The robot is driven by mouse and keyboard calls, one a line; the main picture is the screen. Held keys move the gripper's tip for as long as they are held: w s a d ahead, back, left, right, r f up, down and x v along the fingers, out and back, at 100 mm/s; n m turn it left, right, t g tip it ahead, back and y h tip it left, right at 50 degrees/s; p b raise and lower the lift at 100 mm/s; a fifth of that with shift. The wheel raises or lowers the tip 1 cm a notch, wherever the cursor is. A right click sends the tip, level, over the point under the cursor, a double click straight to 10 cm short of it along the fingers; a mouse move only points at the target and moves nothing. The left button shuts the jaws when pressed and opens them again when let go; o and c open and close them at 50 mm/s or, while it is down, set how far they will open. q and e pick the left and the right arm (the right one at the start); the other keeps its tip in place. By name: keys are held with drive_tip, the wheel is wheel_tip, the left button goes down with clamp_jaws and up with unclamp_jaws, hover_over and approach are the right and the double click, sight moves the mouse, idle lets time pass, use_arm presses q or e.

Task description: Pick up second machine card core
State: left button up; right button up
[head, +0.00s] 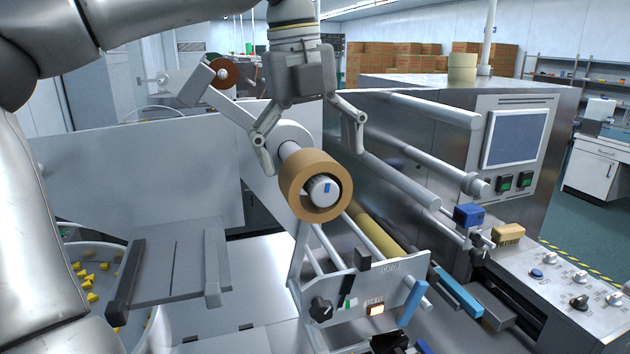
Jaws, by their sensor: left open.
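A smaller brown roll (222,73) sits on another arm farther back at the upper left. My right gripper is not in view.
Metal rollers (405,185) and a grey cabinet with a screen (515,137) stand close on the right. A panel with a knob (365,290) lies below the core. A bowl of yellow pieces (95,255) is at lower left.

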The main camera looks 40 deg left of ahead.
sight(312, 178)
use_arm(q)
drive_tip(key=shift+s+d+f, duration=0.15)
drive_tip(key=shift+f, duration=0.2)
wheel_tip(312, 178, down, 3)
drive_tip(key=shift+d+r+p, duration=0.15)
drive_tip(key=shift+p, duration=0.75)
drive_tip(key=shift+w+f, duration=0.2)
drive_tip(key=shift+f, duration=0.3)
drive_tip(key=shift+s, duration=0.15)
drive_tip(key=c, duration=1.3)
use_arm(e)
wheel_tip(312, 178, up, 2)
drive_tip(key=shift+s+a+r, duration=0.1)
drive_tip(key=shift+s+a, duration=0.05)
use_arm(q)
drive_tip(key=shift+r, duration=0.15)
